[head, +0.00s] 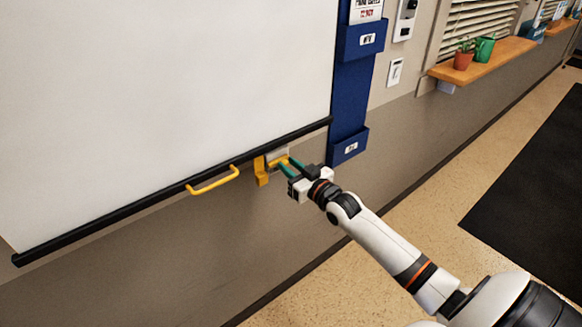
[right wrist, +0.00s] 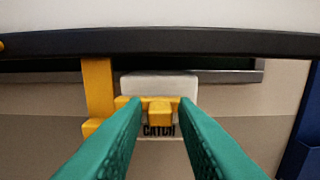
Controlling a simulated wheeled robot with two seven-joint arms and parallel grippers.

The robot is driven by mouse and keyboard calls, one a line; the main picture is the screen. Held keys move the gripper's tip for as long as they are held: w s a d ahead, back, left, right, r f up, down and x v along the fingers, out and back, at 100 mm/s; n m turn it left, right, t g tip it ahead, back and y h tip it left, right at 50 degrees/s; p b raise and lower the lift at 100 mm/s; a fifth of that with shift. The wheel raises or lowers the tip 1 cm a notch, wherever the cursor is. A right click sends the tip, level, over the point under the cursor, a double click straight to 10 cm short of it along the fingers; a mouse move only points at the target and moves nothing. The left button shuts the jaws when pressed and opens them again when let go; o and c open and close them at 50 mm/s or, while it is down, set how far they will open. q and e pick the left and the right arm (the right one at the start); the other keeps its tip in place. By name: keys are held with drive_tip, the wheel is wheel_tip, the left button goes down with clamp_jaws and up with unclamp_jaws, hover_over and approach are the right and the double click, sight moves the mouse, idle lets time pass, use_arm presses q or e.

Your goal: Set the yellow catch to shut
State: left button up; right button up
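The yellow catch (right wrist: 158,112) sits on a pale plate (right wrist: 158,84) below the board's black lower rail, with a "CATCH" label under it. It is a crossbar with a block in its middle; in the head view the catch (head: 278,161) is small and partly covered. My right gripper (head: 288,163) is at the catch. In the right wrist view its green fingers (right wrist: 160,112) are apart, one on each side of the middle block, with a narrow gap showing at each side. I cannot tell if they touch the crossbar. My left gripper is not in view.
A yellow bracket (right wrist: 97,92) hangs just left of the catch. A yellow handle (head: 213,181) is on the black rail (head: 120,221) of the white board (head: 160,90). A blue wall holder (head: 349,145) stands close on the right. The floor (head: 420,215) by the wall is clear.

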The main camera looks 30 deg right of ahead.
sight(271, 166)
clamp_jaws()
drive_tip(key=shift+s+a+r+p, duration=0.1)
drive_tip(key=shift+s+a+p, duration=0.05)
drive_tip(key=shift+a+p, duration=1)
drive_tip(key=shift+a, duration=0.65)
drive_tip(key=shift+f, duration=0.2)
drive_tip(key=shift+c, duration=0.3)
unclamp_jaws()
drive_tip(key=o, duration=0.4)
drive_tip(key=shift+a+r, duration=0.1)
